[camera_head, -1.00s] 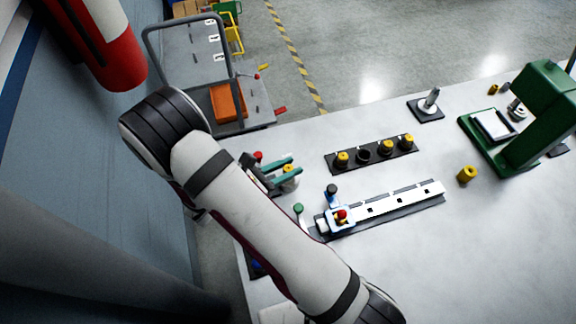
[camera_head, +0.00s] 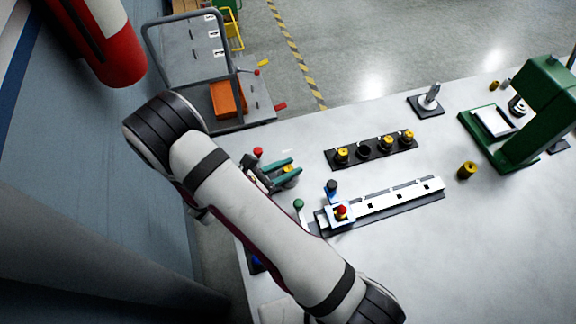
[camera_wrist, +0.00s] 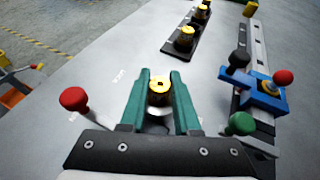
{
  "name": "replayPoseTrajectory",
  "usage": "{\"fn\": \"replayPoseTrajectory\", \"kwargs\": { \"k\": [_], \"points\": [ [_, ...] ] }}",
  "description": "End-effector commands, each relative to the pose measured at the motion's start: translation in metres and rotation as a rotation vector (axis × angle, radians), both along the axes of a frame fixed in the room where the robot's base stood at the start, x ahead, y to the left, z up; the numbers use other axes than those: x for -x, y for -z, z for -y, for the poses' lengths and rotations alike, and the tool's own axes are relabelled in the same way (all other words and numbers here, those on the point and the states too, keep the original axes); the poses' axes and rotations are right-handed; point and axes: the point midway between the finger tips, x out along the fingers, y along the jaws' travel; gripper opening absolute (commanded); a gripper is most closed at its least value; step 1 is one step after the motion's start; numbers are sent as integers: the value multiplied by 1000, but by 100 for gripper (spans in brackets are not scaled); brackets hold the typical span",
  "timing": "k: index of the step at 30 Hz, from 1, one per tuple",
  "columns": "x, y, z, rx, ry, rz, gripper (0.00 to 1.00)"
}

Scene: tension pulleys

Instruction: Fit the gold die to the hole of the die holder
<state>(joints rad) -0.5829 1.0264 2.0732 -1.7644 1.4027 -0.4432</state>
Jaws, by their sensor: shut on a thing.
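My gripper (camera_head: 287,174) has green fingers and is at the left part of the table, left of the black strip. In the wrist view my gripper (camera_wrist: 160,100) is shut on a gold die (camera_wrist: 159,90) with a dark hole in its top. The die's gold top also shows in the head view (camera_head: 289,169). The black strip (camera_head: 352,163), which looks like the die holder, bears gold-topped pieces and one empty dark socket (camera_head: 363,152), second from the left. Its near end also shows in the wrist view (camera_wrist: 170,48). The underside of the held die is hidden.
A long rail (camera_head: 400,200) with a blue clamp (camera_head: 340,215) and red, black and green knobs lies right of my gripper. A loose gold cylinder (camera_head: 467,170) stands near a green press (camera_head: 540,110). A grey plate with a metal pin (camera_head: 428,103) is behind. The front right table is clear.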

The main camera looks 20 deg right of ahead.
Motion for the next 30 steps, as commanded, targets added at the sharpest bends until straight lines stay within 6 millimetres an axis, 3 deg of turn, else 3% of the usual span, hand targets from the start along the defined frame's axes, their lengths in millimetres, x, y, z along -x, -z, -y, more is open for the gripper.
{"fn": "replayPoseTrajectory", "kwargs": {
  "k": [3,4,10,23,26,30],
  "points": [
    [0,1,0,-1,-1,-2,0],
    [0,1,0,-1,-1,-2,32],
    [0,1,0,0,-1,-2,65],
    [0,0,-1,0,-2,-2,65],
    [3,-4,-11,-1,-4,0,65],
    [15,-18,-41,-2,-7,1,65]
  ]
}}
